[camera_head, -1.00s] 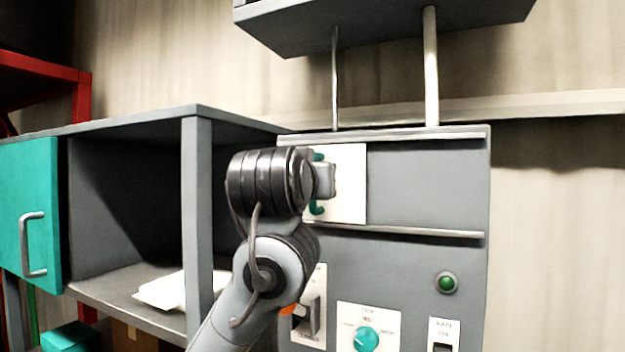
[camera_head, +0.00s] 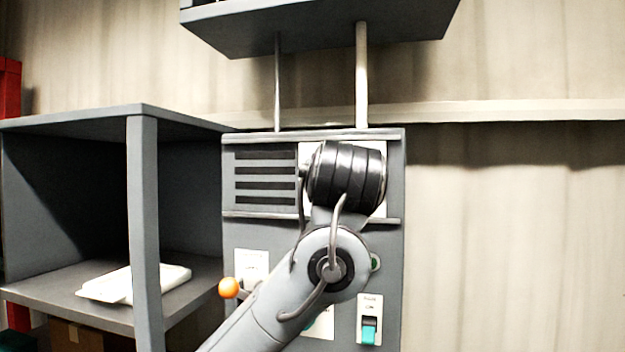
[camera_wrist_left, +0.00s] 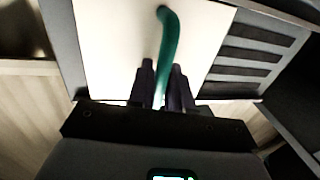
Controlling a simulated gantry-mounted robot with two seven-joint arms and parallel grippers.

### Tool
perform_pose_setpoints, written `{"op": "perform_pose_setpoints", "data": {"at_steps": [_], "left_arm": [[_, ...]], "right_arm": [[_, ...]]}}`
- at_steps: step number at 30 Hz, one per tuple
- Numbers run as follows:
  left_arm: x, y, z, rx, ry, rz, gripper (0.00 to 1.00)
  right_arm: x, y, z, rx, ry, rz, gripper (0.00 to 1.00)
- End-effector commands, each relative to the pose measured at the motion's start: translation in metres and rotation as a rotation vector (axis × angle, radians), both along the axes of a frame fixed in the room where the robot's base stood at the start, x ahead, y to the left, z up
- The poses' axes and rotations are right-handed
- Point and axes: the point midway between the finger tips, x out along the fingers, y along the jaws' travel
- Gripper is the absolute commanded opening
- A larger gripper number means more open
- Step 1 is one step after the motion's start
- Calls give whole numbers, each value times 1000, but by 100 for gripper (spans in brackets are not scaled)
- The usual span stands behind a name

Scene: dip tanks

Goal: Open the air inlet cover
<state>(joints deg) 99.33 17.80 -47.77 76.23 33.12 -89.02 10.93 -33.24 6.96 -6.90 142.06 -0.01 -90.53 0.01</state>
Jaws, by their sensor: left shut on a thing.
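The white air inlet cover (camera_head: 308,151) is a flat panel between two rails on the grey cabinet (camera_head: 237,236). It stands at the right end of the rails, and the dark inlet slots (camera_head: 264,185) to its left are uncovered. In the left wrist view the cover (camera_wrist_left: 110,40) fills the middle, with its green curved handle (camera_wrist_left: 169,38) between the fingers of my left gripper (camera_wrist_left: 161,88), which is shut on it. The slots (camera_wrist_left: 245,55) show there too. In the head view my wrist hides the handle and fingertips. My right gripper is not in view.
An open grey shelf (camera_head: 141,230) with a white packet (camera_head: 135,283) stands at the left. An orange knob (camera_head: 228,288) and a teal switch (camera_head: 369,330) are near my forearm. A grey box (camera_head: 320,32) hangs above on posts. The wall at the right is clear.

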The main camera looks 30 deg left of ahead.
Motion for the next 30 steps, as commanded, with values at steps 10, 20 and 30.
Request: {"op": "perform_pose_setpoints", "data": {"at_steps": [10, 20, 30], "left_arm": [[2, -5, 0, 1, 0, 0, 0], [2, -5, 0, 0, 0, 1, 35], [-10, -11, -2, 1, -2, 0, 35]], "right_arm": [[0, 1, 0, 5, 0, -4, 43], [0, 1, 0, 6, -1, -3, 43], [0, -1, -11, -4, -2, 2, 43]]}}
